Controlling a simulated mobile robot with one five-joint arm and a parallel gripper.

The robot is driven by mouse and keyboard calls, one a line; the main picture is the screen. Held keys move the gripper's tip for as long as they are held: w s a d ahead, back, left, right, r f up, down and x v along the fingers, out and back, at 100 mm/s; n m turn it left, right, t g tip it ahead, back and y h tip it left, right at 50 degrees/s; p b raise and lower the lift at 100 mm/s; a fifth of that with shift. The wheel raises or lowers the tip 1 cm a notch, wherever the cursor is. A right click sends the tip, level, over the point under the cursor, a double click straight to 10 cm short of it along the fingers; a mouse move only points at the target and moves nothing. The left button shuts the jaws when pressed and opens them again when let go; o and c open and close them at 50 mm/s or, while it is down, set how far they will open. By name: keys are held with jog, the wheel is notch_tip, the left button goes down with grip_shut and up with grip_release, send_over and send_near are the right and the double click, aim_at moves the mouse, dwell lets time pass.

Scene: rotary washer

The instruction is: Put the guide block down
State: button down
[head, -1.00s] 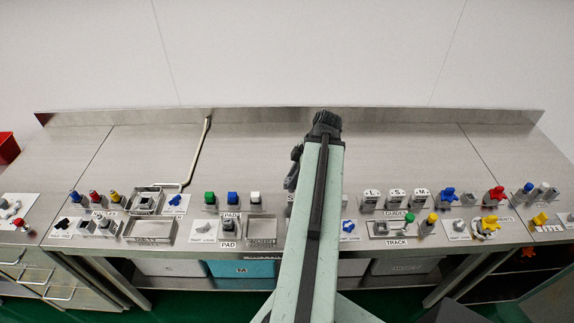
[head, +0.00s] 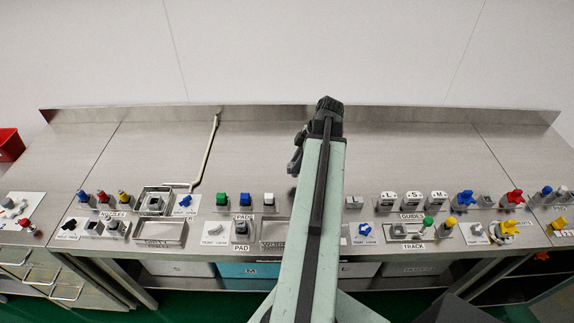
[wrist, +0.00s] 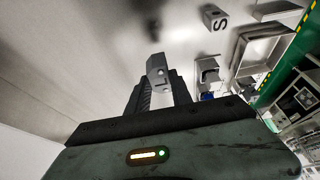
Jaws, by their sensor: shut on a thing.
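In the wrist view my gripper (wrist: 160,92) is shut on a pale grey guide block (wrist: 157,72). White guide blocks (head: 413,198) lettered L, S and M stand in a row behind the GUIDES label (head: 412,216).
The track holder (head: 404,231), with green and yellow topped pieces beside it, stands in front of the guides. A small grey block (head: 354,202) stands right of my arm. Pads (head: 246,199) stand left of it. The rear of the steel bench (head: 420,150) is clear.

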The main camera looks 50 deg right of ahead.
jog(key=f+b, duration=0.2)
jog(key=w+f+b, duration=0.1)
jog(key=f, duration=0.1)
jog(key=shift+d+b, duration=0.4)
jog(key=shift+s, duration=0.15)
jog(key=shift+w+a+r, duration=0.2)
jog(key=shift+w, duration=0.2)
jog(key=shift+s+f, duration=0.1)
jog(key=shift+f, duration=0.15)
jog(key=c, duration=1.1)
grip_release()
jog(key=shift+r, duration=0.1)
jog(key=shift+c, duration=0.2)
